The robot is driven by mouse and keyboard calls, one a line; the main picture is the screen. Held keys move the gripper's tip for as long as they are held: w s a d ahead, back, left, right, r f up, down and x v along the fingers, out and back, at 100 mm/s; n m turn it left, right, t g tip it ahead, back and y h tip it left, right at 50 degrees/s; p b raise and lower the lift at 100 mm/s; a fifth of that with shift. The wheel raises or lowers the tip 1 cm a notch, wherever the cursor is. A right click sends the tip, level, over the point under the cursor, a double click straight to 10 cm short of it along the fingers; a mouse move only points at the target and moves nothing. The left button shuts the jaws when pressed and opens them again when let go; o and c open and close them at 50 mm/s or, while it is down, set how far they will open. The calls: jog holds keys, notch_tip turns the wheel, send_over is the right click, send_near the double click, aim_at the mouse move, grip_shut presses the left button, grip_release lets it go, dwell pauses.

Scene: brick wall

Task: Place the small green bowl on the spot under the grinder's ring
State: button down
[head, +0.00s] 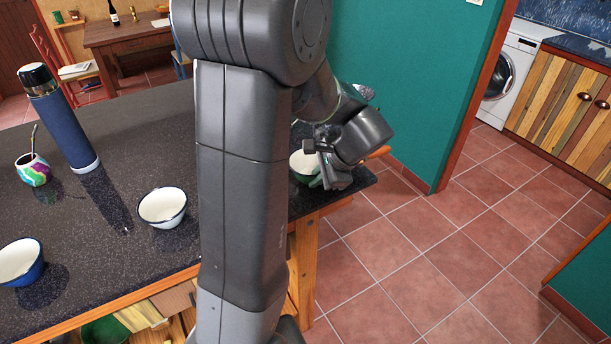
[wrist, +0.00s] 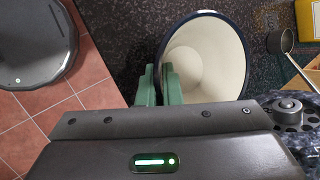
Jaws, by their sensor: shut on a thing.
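The small green bowl (head: 300,165) has a cream inside and is at the right end of the dark counter in the head view, partly hidden by my arm. In the wrist view the bowl (wrist: 212,60) shows its round cream inside and dark rim. My gripper (wrist: 158,84) is shut on the bowl's left wall, one green finger on each side. In the head view my gripper (head: 322,168) is beside the bowl. I cannot tell whether its base touches the counter. A round metal ring or cup (wrist: 281,41) on a thin stem is right of the bowl; the grinder is not clearly visible.
The dark counter (head: 110,235) carries a white bowl (head: 163,207), a blue bowl (head: 20,262), a blue flask (head: 64,125) and a patterned mate cup (head: 33,170). A wooden thing (wrist: 300,62) and a dark knobbed part (wrist: 288,106) are at right in the wrist view.

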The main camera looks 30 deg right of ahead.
jog(key=w+a, duration=0.1)
jog(key=w, duration=0.2)
jog(key=shift+a+f+p, duration=0.35)
jog(key=shift+a+f, duration=0.05)
jog(key=shift+s+d+f, duration=0.1)
jog(key=shift+d+f, duration=0.05)
jog(key=shift+f, duration=0.25)
jog(key=shift+f, duration=0.15)
jog(key=c, duration=1.6)
grip_release()
jog(key=v, duration=1.2)
jog(key=shift+r, duration=0.2)
